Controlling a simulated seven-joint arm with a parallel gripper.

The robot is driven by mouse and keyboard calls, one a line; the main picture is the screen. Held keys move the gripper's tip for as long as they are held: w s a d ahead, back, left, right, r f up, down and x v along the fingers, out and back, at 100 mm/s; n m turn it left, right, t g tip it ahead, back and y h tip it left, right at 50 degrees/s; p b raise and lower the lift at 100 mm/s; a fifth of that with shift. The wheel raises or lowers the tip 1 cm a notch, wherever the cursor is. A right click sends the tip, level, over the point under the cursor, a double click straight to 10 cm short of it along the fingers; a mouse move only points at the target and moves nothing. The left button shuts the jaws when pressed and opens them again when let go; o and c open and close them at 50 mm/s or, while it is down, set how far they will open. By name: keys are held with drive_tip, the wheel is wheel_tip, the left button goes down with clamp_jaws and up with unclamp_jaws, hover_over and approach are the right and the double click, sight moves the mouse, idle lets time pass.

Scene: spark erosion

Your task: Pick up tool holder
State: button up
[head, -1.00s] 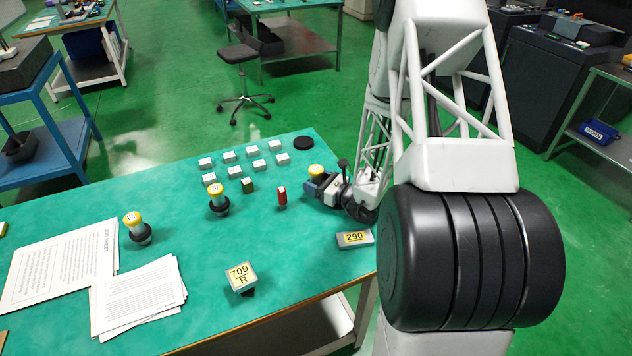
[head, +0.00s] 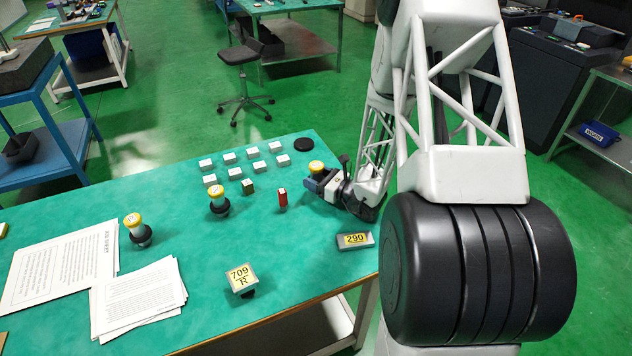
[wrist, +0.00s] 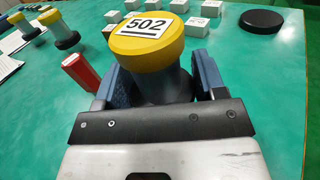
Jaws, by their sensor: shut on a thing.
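A tool holder with a yellow cap (wrist: 146,42) marked 502 stands between the blue fingers of my gripper (wrist: 162,84) in the wrist view. My gripper is shut on its grey body, just below the cap. In the head view the yellow cap (head: 316,165) shows at the tip of my gripper (head: 318,184), near the table's right side. The lower part of the holder is hidden by my gripper, so I cannot tell whether it touches the table. Two similar yellow-capped holders (head: 217,198) (head: 136,228) stand upright further left on the green table (head: 190,270).
A red block (head: 282,199) stands just left of my gripper. Several white blocks (head: 254,153) and a black disc (head: 304,144) lie behind. A plate marked 290 (head: 355,240) and a 709 sign (head: 242,278) are in front. Papers (head: 135,298) lie at left.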

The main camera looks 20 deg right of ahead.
drive_tip(key=s+a+r, duration=0.1)
drive_tip(key=s, duration=0.6)
drive_tip(key=s+a+r, duration=0.2)
drive_tip(key=s, duration=0.6)
drive_tip(key=shift+s+a, duration=0.2)
drive_tip(key=shift+s, duration=0.1)
idle(0.5)
drive_tip(key=shift+r, duration=0.1)
